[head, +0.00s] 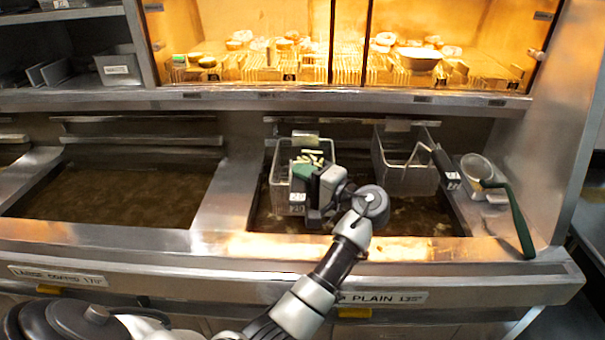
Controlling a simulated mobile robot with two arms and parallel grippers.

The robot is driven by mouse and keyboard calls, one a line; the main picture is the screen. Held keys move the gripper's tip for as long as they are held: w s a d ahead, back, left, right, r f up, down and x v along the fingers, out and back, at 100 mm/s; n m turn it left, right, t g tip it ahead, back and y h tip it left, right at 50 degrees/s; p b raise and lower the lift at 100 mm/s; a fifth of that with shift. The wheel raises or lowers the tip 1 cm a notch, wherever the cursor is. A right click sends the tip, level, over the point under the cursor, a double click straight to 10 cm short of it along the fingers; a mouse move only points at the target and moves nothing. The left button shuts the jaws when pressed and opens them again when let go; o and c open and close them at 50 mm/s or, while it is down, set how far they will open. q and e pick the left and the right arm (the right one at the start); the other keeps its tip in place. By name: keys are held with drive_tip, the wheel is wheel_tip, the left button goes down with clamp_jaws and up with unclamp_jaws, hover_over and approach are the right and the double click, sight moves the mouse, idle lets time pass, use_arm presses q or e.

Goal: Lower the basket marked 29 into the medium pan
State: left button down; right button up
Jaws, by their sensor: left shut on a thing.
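A wire basket (281,184) hangs at the left side of the right-hand frying pan (400,226). It holds pale, stick-like pieces (312,156), and a small tag (297,197) on its front looks like 29, though it is blurred. My left gripper (314,196) is at the basket's front right, shut on its handle, whose green part (303,172) shows beside the jaws. The gripper hides much of the basket's right side. I cannot tell how deep the basket's bottom sits against the dark oil. My right gripper is not in view.
A second wire basket (408,178) with a dark handle and tag hangs at the pan's back right. A strainer cup (477,168) and a green-handled tool (513,215) lie on the right ledge. A wider oil pan (110,195) is at left. A lit glass cabinet (350,45) stands behind.

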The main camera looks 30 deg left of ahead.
use_arm(q)
wheel_tip(320, 180, down, 16)
drive_tip(key=b, duration=1.1)
drive_tip(key=shift+r, duration=0.1)
drive_tip(key=shift+f+b, duration=0.45)
drive_tip(key=shift+f, duration=0.15)
idle(0.3)
drive_tip(key=c, duration=0.8)
unclamp_jaws()
drive_tip(key=shift+c, duration=0.2)
drive_tip(key=shift+f, duration=0.15)
